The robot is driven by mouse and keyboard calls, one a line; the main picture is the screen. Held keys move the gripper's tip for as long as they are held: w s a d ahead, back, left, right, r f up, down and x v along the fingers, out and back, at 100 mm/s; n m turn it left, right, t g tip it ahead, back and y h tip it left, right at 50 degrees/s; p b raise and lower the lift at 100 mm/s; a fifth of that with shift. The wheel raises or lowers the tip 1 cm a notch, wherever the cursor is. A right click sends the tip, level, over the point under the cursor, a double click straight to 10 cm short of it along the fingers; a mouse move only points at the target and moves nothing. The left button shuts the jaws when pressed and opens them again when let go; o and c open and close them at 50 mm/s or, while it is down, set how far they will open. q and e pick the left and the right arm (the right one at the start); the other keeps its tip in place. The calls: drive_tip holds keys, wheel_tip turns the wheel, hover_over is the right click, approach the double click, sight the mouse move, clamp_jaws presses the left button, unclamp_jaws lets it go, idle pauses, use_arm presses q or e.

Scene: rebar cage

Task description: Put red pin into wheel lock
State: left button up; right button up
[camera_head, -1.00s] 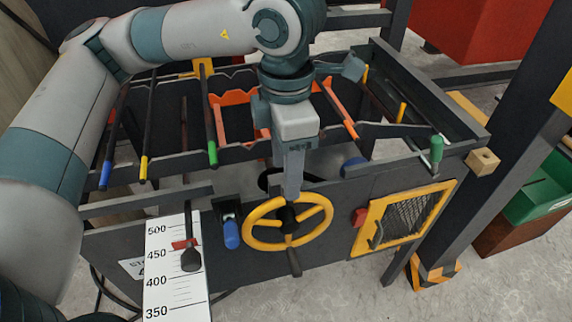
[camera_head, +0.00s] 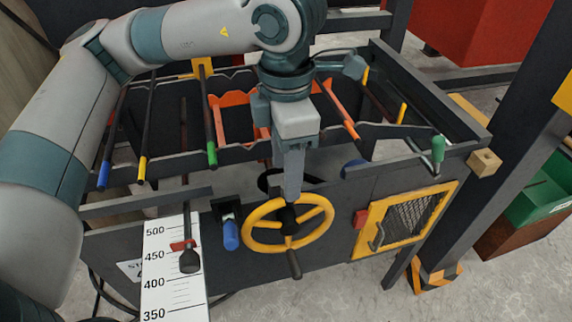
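The yellow handwheel (camera_head: 253,239) is on the front of the dark machine, with a black hub (camera_head: 286,216) and a dark handle (camera_head: 294,264) at its bottom. My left gripper (camera_head: 290,196) comes down from above, with its fingertips in front of the wheel's top rim and just above the hub. Its fingers are seen edge-on, so I cannot tell whether they are open or hold anything. No red pin can be clearly made out. A small red block (camera_head: 360,218) sits on the panel right of the wheel. My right gripper is not in view.
A blue-handled lever (camera_head: 231,235) is left of the wheel, next to a white scale board (camera_head: 163,270) with a red marker (camera_head: 182,245). A yellow-framed mesh door (camera_head: 376,213) is at the right. Rods with coloured tips (camera_head: 212,155) lie on the rack above.

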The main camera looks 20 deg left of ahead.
use_arm(q)
drive_tip(key=shift+b, duration=0.85)
idle(0.9)
drive_tip(key=shift+f+b, duration=0.55)
drive_tip(key=shift+f+b, duration=0.7)
drive_tip(key=o, duration=1.2)
drive_tip(key=shift+r, duration=0.1)
